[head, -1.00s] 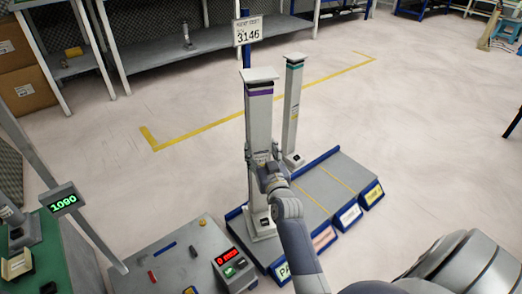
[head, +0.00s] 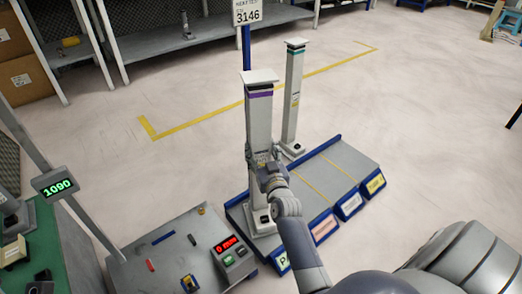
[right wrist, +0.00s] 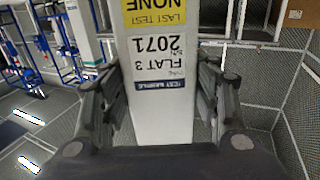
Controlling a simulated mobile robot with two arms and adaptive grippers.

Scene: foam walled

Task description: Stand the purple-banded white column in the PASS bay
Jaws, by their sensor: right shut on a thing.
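The purple-banded white column (head: 259,125) is upright at the leftmost bay of a low grey rack with blue edges. I cannot tell whether the foot bears on the surface. My right gripper (head: 264,165) is shut on the lower half of the column. In the right wrist view the column's labelled shaft (right wrist: 165,75) is between the two fingers (right wrist: 165,110). My left gripper is not in view.
A teal-banded white column (head: 292,95) stands just behind the rack (head: 335,165). The bays to the right are empty. A grey bench (head: 165,262) with small parts and a red-lit box (head: 233,257) is close at left. A sign post (head: 246,45) rises behind. Open floor lies right.

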